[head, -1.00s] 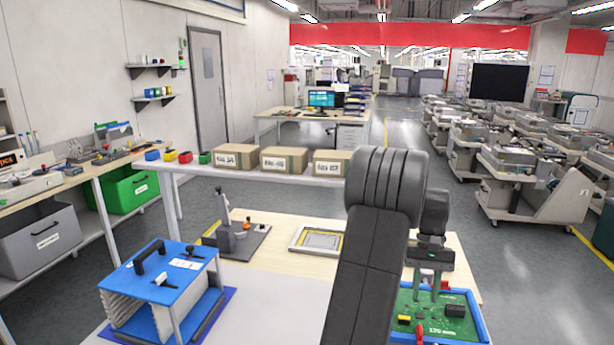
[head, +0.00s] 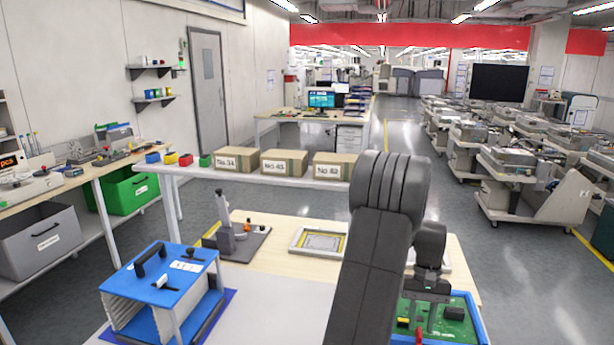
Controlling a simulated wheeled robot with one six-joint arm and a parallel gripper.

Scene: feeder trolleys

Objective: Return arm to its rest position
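My arm rises from the bottom centre and bends over, and my gripper (head: 422,322) hangs from it at the lower right. Its two fingers point down and appear apart, with nothing visible between them. Below and behind it is a green circuit board (head: 466,327) in a blue tray (head: 482,322). A black block (head: 453,313) sits on the board, and small yellow (head: 403,322) and red (head: 419,337) parts show at its left. My arm hides part of the tray, and I cannot tell how high the fingertips are above the board.
A blue-topped rack (head: 165,270) stands at the lower left of the bench (head: 270,310). Cardboard boxes (head: 284,163) line a shelf beyond. Feeder trolleys (head: 535,190) fill the right, past open floor.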

